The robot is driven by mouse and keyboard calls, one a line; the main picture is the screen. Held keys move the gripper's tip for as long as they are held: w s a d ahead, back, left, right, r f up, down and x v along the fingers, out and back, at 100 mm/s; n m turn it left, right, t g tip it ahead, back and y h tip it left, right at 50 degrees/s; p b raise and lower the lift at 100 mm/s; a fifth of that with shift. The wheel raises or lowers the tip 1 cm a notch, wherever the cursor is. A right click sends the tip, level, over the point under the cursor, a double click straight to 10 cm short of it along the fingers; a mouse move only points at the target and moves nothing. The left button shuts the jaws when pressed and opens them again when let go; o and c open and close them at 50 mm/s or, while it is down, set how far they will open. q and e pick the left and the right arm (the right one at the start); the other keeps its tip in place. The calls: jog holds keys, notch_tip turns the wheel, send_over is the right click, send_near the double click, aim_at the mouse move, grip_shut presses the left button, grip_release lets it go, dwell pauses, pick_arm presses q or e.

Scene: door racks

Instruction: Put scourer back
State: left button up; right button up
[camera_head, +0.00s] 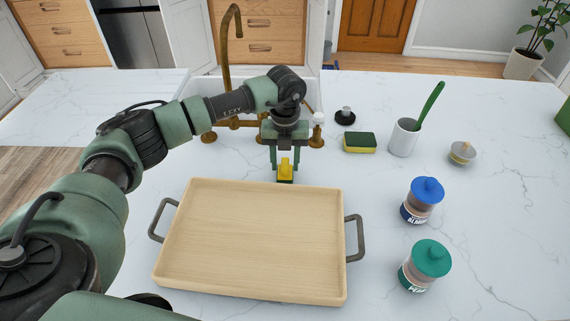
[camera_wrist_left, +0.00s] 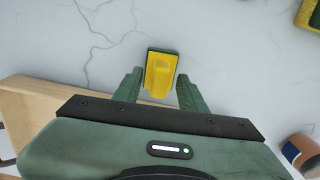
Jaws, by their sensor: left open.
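A small yellow block with a raised grip and a dark green base, which looks like the scourer (camera_head: 286,173), lies on the white marble counter just behind the wooden tray. It also shows in the left wrist view (camera_wrist_left: 160,70). My left gripper (camera_head: 285,163) points down over it, open, with one green finger on each side. In the left wrist view the fingers (camera_wrist_left: 159,87) are apart, with gaps to the block. A yellow sponge with a dark green top (camera_head: 360,143) lies to the right, clear of the gripper. My right gripper is not in view.
The empty wooden tray (camera_head: 255,240) fills the near middle. A white cup with a green brush (camera_head: 404,138), a black stopper-like item (camera_head: 345,116), a small bowl (camera_head: 462,153) and two lidded jars (camera_head: 422,200) (camera_head: 425,265) stand right. A sink with brass taps (camera_head: 235,122) lies behind.

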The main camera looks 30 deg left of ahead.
aim_at(285, 162)
pick_arm(q)
notch_tip(285, 162, up, 10)
jog(key=b, duration=0.3)
jog(key=shift+f, duration=0.1)
jog(key=shift+r, duration=0.65)
